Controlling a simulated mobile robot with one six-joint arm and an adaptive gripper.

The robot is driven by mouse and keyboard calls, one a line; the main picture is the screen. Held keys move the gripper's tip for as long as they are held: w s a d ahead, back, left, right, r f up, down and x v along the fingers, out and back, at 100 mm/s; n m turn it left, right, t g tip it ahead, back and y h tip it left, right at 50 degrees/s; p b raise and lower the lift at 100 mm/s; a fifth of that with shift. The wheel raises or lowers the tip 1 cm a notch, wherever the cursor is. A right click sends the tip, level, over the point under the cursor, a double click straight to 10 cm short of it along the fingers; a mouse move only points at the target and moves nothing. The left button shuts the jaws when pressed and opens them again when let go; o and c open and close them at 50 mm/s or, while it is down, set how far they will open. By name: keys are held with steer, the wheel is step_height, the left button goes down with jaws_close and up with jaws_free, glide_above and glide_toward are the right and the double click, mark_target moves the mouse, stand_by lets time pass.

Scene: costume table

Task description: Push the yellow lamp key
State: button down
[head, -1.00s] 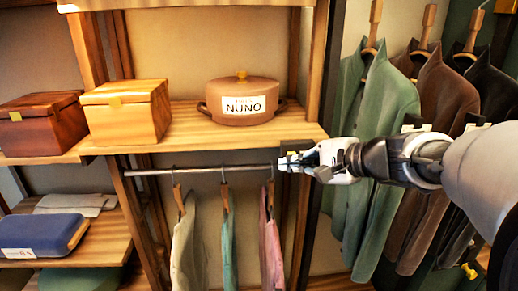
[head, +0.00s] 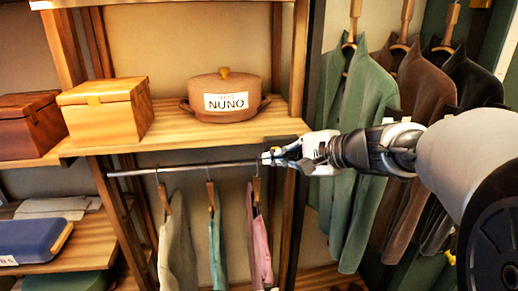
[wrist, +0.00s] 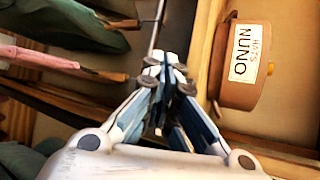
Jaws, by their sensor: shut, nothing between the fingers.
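I cannot make out for certain which thing is the yellow lamp key. My gripper (head: 268,158) is shut and empty, pointing left in front of the shelf's right end, near the hanging rail. In the wrist view my gripper (wrist: 168,68) has its fingertips together. Neither yellow piece shows in the wrist view.
A round box marked NUNO (head: 226,98) and a light wooden box (head: 108,112) stand on the wooden shelf (head: 180,128). Below is a metal rail (head: 135,173) with hanging clothes. A green jacket (head: 362,150) and a brown jacket (head: 425,95) hang behind my arm.

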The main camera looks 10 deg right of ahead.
steer(key=shift+w, duration=0.15)
stand_by(0.4)
steer(key=shift+w, duration=0.3)
stand_by(0.3)
steer(key=shift+s+b, duration=0.4)
steer(key=shift+s, duration=0.05)
steer(key=s+b, duration=0.2)
steer(key=s, duration=0.4)
